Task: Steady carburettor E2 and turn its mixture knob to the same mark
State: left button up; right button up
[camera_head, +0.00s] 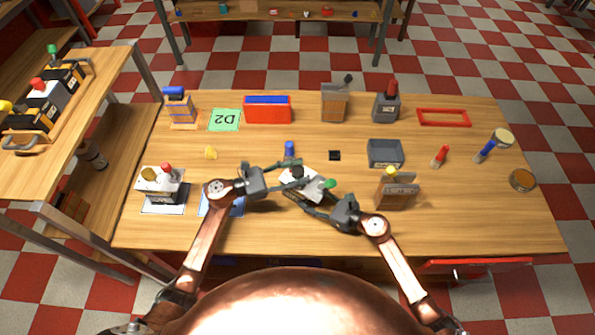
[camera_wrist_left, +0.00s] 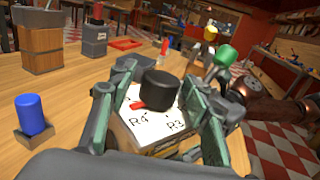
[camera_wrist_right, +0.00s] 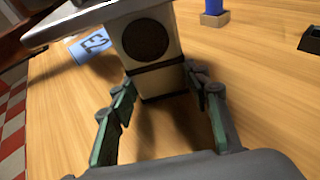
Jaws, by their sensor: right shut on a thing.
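The carburettor (camera_head: 293,188) in the middle of the table has a white top plate, a black knob (camera_wrist_left: 160,90) and a green-capped post (camera_wrist_left: 226,56). The plate is marked R4 and R3, and a red pointer (camera_wrist_left: 137,105) at the knob's base lies near R4. My left gripper (camera_head: 299,176) is open, its fingers either side of the knob with gaps showing. My right gripper (camera_head: 317,198) is shut on the carburettor's body (camera_wrist_right: 150,65), low down. A card lettered E2 (camera_wrist_right: 90,45) lies beyond it. The body is partly hidden by fingers in the head view.
A similar unit (camera_head: 161,188) with a red cap stands at left. A wooden block with a yellow top (camera_head: 396,190) stands right of my right gripper. A blue peg (camera_head: 289,150), black square (camera_head: 334,155) and grey tray (camera_head: 385,153) lie behind. The front middle is mostly clear.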

pick_arm(q)
jog(key=c, duration=1)
jog(key=shift+c, duration=0.2)
jog(key=shift+m+g, duration=0.3)
jog(key=m+g, duration=0.2)
jog(key=g, duration=0.1)
jog(key=m+g+h, duration=0.1)
jog(key=g, duration=0.1)
jog(key=shift+w+m+g, duration=0.1)
jog(key=shift+m+g, duration=0.3)
jog(key=shift+f+m+g+y, duration=0.1)
jog(key=shift+m+g+y, duration=0.3)
jog(key=shift+m+g, duration=1.1)
pick_arm(e)
jog(key=shift+r, duration=0.1)
pick_arm(q)
jog(key=shift+n+g, duration=0.3)
jog(key=shift+g, duration=0.2)
jog(key=o, duration=1.2)
